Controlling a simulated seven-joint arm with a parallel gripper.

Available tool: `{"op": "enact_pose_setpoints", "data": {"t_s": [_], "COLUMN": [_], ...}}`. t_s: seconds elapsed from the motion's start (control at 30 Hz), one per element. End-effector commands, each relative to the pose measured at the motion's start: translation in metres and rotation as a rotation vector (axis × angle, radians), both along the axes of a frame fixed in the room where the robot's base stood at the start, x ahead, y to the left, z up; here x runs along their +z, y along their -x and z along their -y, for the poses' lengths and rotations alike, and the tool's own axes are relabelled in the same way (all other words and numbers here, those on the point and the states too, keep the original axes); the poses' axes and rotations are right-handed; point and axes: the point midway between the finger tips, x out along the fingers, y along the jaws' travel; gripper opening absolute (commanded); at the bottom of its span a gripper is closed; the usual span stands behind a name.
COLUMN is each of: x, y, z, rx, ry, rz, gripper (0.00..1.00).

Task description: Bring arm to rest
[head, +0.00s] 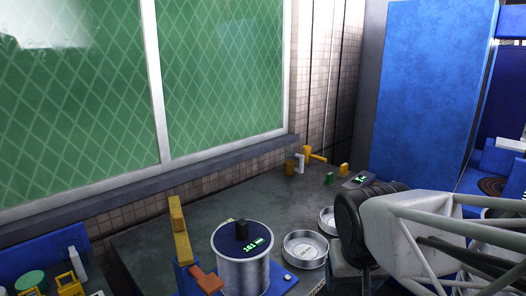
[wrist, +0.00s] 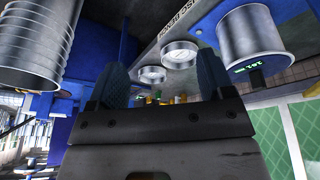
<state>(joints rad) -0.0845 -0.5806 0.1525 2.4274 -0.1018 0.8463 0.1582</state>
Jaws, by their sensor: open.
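My gripper (wrist: 161,78) shows in the wrist view as a dark block with two blue-grey fingers standing apart. Nothing clear is held between the fingers. In the head view my arm comes in from the right, over the right side of the bench; I cannot make out the fingertips there. A metal pail shell (head: 244,276) with a dark top and a lit green readout stands at the front of the bench, left of my arm. It also shows upside down at the upper right of the wrist view (wrist: 254,38), apart from my fingers.
Two shallow metal dishes (head: 305,250) (head: 327,221) lie between the pail and my arm. A yellow upright lever (head: 180,230) stands left of the pail. A ribbed metal cylinder (wrist: 36,45) is at the wrist view's upper left. The bench's back middle (head: 235,200) is clear.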

Motion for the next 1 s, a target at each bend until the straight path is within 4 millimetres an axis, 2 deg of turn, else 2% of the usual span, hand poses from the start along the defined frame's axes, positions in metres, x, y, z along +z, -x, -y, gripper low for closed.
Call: {"op": "enact_pose_setpoints", "data": {"t_s": [0.03, 0.1, 0.3, 0.47, 1.0], "x": [-0.002, -0.004, -0.010, -0.011, -0.011], "y": [0.014, 0.030, 0.058, 0.064, 0.063], "z": [0.007, 0.012, 0.020, 0.021, 0.021], "rx": [-0.005, -0.005, -0.001, 0.002, 0.002], "ry": [-0.006, -0.017, -0.038, -0.042, -0.042], "rz": [-0.014, -0.033, -0.065, -0.072, -0.071], "gripper": [0.74, 0.74, 0.74, 0.74, 0.74]}}
